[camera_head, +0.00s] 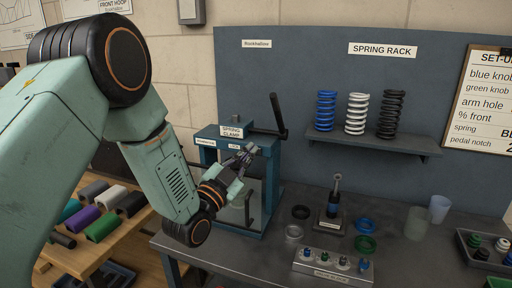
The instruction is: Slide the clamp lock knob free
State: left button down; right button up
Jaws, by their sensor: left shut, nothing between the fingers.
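The spring clamp is a blue-green frame (272,192) standing on the bench, with a "SPRING CLAMP" label and smaller labels on its front. A black lever (276,112) rises from its right side. My left gripper (246,154) is in front of the clamp's upper front, just below the main label and beside a small label. Its fingers are shut with nothing between them. The lock knob cannot be made out; the gripper covers part of the clamp front, and whether the fingers touch the clamp is unclear. My right gripper is not in view.
A rack shelf (420,146) holds blue, white and black springs at right.

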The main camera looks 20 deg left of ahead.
pick_arm(q)
jog(key=s+a+f+n+g+y+b, duration=0.15)
jog(key=s+f+n+g, duration=0.4)
jog(key=f, duration=0.85)
jog(key=s+f+n+g+y+b, duration=0.25)
jog(key=s+f+g, duration=0.35)
jog(key=s+f, duration=0.6)
jog(key=s+f+n+g+b, duration=0.1)
jog(key=s+f+g, duration=0.3)
jog(key=s+f, duration=0.6)
jog(key=s+f+n+g+b, duration=0.1)
jog(key=s+f+g+b, duration=0.3)
jog(key=s+f, duration=0.6)
jog(key=s+g, duration=0.1)
jog(key=s, duration=0.4)
jog(key=shift+s+f+y, duration=0.2)
jog(key=shift+f+y, duration=0.1)
jog(key=shift+y, duration=0.1)
jog(key=shift+d, duration=0.1)
